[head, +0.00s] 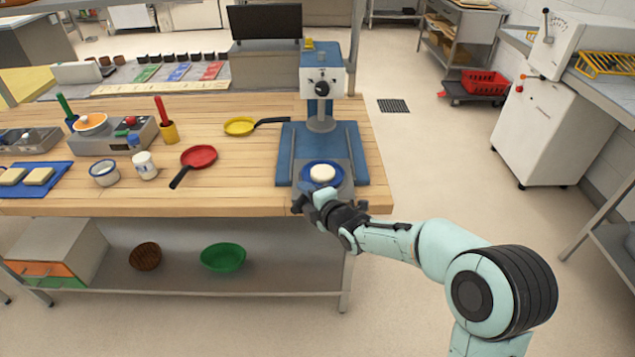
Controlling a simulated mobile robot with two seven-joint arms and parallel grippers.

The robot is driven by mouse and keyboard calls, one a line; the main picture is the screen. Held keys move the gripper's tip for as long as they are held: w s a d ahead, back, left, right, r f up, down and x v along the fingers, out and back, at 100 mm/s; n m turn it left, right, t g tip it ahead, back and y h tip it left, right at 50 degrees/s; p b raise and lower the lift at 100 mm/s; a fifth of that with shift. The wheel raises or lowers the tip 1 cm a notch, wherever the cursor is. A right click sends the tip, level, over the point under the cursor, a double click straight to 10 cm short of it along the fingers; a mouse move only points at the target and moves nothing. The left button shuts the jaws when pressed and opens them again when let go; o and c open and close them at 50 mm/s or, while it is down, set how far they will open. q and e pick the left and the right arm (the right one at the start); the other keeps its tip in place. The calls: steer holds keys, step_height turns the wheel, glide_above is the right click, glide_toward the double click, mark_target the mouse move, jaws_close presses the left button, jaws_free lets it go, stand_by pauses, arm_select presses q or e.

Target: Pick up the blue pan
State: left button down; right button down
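The blue pan (308,181) sits on the base of a blue press (362,160) at the right end of the wooden table. A round white piece (322,172) that looks like dough lies in it. My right gripper (312,201) is at the table's front edge, right at the near side of the pan, where a handle would be. The dark fingers are small and partly hidden by the wrist, so I cannot tell if they are open or shut, or if they touch the pan. My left gripper is out of view.
A red pan (199,156) and a yellow pan (239,126) lie to the left on the wooden table (240,190). The press head (322,82) stands above and behind the blue pan. A green bowl (223,258) is on the shelf below.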

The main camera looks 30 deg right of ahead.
steer(key=shift+r, duration=0.25)
